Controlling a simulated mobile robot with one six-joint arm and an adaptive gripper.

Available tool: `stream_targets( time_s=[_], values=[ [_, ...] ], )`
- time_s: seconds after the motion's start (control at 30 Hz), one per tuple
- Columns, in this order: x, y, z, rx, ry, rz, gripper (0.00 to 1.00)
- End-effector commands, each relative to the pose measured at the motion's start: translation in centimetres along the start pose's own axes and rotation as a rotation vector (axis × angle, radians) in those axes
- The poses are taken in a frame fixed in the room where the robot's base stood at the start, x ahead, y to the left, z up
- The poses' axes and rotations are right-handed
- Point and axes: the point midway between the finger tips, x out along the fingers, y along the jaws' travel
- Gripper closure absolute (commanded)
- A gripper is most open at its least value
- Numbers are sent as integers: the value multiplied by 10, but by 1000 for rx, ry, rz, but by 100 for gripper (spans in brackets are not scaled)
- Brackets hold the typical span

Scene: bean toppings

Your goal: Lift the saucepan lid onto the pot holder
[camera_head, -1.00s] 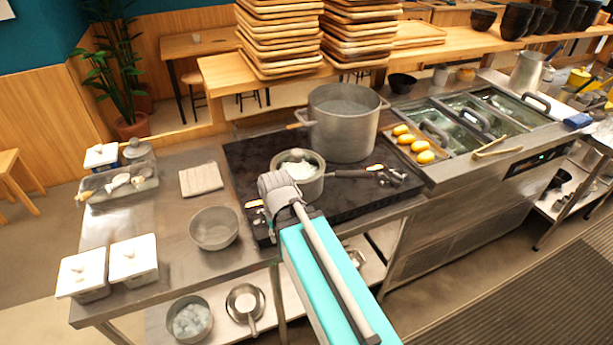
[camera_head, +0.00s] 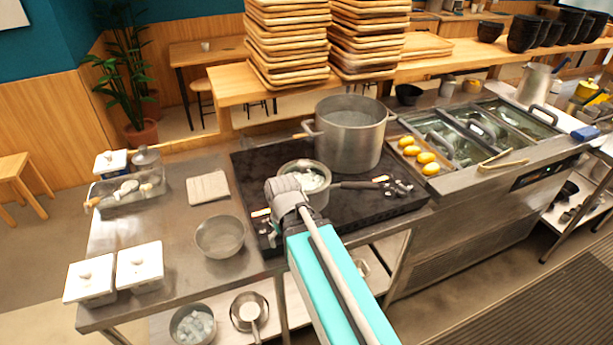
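The saucepan (camera_head: 318,199) stands on the dark stove top with its handle pointing right. Pale contents show within its rim; I cannot make out whether a clear lid covers them. The pot holder (camera_head: 208,187), a beige square cloth pad, lies flat and bare on the steel counter left of the stove. My gripper (camera_head: 279,186) is at the saucepan's left front side, overlapping its rim in the picture. Its fingers are hidden behind its own body, so I cannot tell whether it touches or holds anything.
A large pot (camera_head: 350,140) stands behind the saucepan. A metal bowl (camera_head: 220,237) sits on the counter in front of the pot holder. Two white lidded containers (camera_head: 140,267) are at the front left. A tray of yellow items (camera_head: 419,154) is right of the stove.

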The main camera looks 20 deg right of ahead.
Motion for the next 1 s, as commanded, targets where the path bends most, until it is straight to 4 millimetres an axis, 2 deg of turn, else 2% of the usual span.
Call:
stream_targets(
  time_s=[0.03, 0.37, 1.0],
  values=[
    [-12, 2, -7, -2, 0, 0, 8],
    [-69, 24, -47, -37, 0, 0, 8],
    [-182, 80, -125, -113, 0, -1, 8]
  ],
)
